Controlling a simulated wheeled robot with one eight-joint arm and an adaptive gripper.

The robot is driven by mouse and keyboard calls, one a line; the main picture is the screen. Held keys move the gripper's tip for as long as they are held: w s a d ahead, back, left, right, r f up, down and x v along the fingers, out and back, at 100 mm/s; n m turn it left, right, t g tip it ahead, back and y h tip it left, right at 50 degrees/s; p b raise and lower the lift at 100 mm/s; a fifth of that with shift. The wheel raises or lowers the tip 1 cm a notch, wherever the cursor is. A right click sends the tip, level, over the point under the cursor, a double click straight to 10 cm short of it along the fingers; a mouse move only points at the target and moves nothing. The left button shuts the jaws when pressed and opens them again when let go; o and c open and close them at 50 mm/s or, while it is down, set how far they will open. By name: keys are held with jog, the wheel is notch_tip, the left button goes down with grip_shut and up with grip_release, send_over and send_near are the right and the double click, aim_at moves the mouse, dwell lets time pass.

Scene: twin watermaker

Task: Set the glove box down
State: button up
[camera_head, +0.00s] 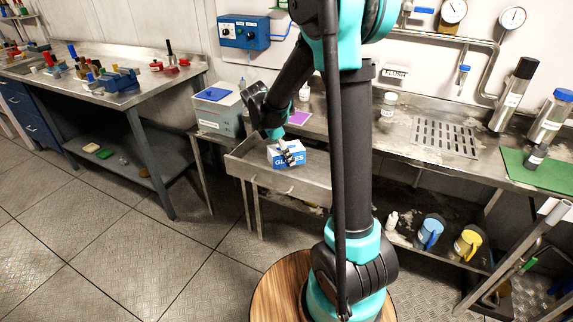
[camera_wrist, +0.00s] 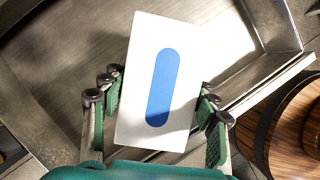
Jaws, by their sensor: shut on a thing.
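The glove box (camera_head: 287,157) is a white and blue carton with "GLOVES" on its side. It is in or just above the open metal drawer (camera_head: 248,174) under the counter; I cannot tell whether it touches the drawer floor. In the wrist view the glove box (camera_wrist: 135,100) shows its white top with a blue oval. My gripper (camera_head: 284,150) is shut on the box from above. In the wrist view the fingers of my gripper (camera_wrist: 158,112) stand on both sides of it, with green pads facing it. The box's underside is hidden.
A grey case with a blue top (camera_head: 216,109) stands on the counter left of the drawer. Blue and yellow jugs (camera_head: 467,244) stand on the lower shelf at right. The drawer's right part looks bare.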

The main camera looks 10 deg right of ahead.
aim_at(286, 164)
jog(key=shift+f, duration=2.4)
jog(key=shift+f, duration=0.1)
jog(key=o, duration=1.3)
jog(key=v, duration=1.2)
